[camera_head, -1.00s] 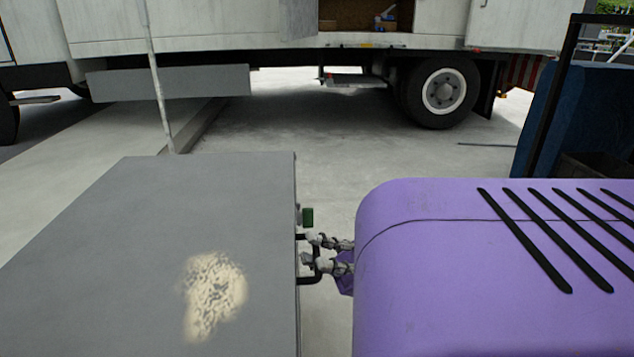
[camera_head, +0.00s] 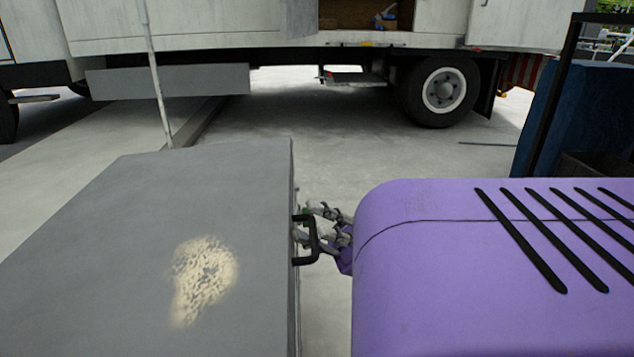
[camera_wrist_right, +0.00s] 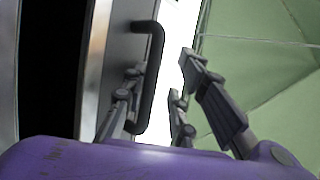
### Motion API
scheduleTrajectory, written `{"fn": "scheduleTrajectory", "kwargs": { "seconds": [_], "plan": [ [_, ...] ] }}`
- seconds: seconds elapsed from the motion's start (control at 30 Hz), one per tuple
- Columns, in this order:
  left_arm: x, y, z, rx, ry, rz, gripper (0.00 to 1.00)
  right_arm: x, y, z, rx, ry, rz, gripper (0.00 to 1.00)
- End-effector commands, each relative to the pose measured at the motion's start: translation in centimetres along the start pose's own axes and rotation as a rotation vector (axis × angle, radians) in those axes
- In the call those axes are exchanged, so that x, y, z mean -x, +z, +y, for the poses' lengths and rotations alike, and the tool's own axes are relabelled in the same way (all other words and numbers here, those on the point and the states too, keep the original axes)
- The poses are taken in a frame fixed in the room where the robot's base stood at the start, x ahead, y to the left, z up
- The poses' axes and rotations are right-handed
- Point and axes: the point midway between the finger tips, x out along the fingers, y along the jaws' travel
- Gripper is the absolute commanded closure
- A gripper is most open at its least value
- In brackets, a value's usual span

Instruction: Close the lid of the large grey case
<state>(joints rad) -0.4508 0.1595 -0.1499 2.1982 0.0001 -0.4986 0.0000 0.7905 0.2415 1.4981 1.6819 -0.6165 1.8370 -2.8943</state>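The large grey case (camera_head: 130,240) fills the lower left of the head view, its flat top marked by a pale worn patch. A black handle (camera_head: 311,252) sticks out from its right side; it also shows in the right wrist view (camera_wrist_right: 155,75). My right gripper (camera_head: 318,228) is at the handle, partly hidden by it and by my purple arm. In the wrist view my right gripper (camera_wrist_right: 160,80) has its fingers apart, one on each side of the handle bar, with a visible gap on the right. My left gripper is not in view.
A truck with a white-rimmed wheel (camera_head: 443,90) stands across the back. A thin pole (camera_head: 155,75) rises behind the case. A blue upright object (camera_head: 590,115) stands at the right. Grey floor between case and truck is clear.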

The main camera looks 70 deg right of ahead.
Motion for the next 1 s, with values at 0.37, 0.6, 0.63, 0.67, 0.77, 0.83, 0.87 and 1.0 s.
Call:
{"fn": "scheduleTrajectory", "kwargs": {
  "seconds": [0.37, 0.6, 0.63, 0.67, 0.77, 0.83, 0.87, 1.0],
  "plan": [
    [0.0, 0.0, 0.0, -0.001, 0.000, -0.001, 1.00, -2.2, -0.9, -3.0, 0.006, -0.004, 0.001, 0.82],
    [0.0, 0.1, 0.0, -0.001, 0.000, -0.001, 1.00, -2.2, -0.9, -2.9, 0.003, 0.002, 0.003, 0.82],
    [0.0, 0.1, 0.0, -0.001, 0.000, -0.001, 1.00, -2.2, -0.9, -2.8, 0.003, 0.001, 0.003, 0.82],
    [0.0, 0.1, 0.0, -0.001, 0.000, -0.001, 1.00, -2.1, -1.0, -2.8, 0.003, 0.001, 0.003, 0.82],
    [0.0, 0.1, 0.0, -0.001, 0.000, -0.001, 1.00, -1.7, -1.0, -2.5, 0.004, 0.002, 0.003, 0.82],
    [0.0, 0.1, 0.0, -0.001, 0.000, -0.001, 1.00, -1.2, -1.1, -2.2, 0.003, 0.001, 0.005, 0.82],
    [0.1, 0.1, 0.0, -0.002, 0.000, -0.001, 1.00, -1.1, -1.1, -2.1, 0.003, 0.001, 0.005, 0.82],
    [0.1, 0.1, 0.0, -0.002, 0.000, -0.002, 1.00, -0.2, -1.2, -1.6, 0.004, 0.000, 0.006, 0.82]
  ]
}}
